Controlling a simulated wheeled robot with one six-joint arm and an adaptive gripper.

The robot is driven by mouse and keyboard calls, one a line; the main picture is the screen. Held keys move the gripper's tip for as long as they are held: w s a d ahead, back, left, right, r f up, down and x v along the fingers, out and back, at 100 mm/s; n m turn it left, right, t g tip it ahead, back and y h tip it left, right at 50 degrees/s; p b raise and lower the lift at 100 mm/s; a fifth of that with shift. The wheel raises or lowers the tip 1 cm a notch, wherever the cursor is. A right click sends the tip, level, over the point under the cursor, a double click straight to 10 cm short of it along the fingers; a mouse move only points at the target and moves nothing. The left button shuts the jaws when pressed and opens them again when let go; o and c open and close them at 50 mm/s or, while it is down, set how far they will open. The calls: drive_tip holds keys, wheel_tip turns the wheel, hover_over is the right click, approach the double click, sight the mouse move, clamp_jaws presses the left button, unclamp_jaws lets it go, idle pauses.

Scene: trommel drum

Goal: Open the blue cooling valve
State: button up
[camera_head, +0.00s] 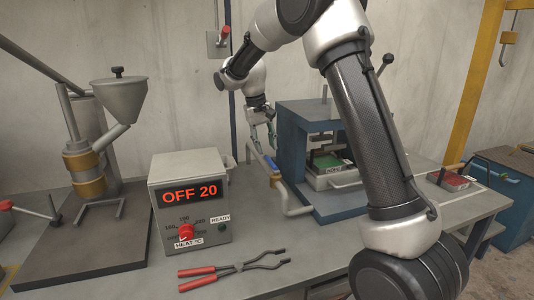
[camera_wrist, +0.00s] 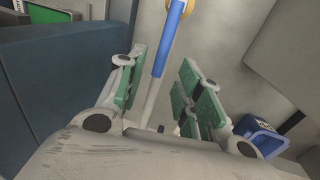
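The blue cooling valve lever (camera_head: 269,162) stands on a pale pipe (camera_head: 291,207) at the left side of the blue press. In the wrist view the blue grip (camera_wrist: 169,40) continues into a pale rod (camera_wrist: 153,100), with a brass-coloured part (camera_wrist: 187,6) at the top edge. My gripper (camera_head: 262,143) points down just above the lever in the head view. In the wrist view my gripper (camera_wrist: 163,70) is open, its green-padded fingers on either side of the lever. A gap shows on both sides; I cannot tell the depth.
The blue press (camera_head: 335,196) stands right of the lever, close to my gripper. A grey heater box (camera_head: 190,165) reading "OFF 20" and red-handled tongs (camera_head: 238,267) are left and in front. A funnel stand (camera_head: 120,100) is far left. A blue bin (camera_wrist: 262,135) shows in the wrist view.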

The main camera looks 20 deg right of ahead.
wheel_tip(320, 180, up, 8)
drive_tip(key=a, duration=0.1)
drive_tip(key=shift+a+f, duration=0.2)
drive_tip(key=shift+a, duration=0.05)
idle(0.4)
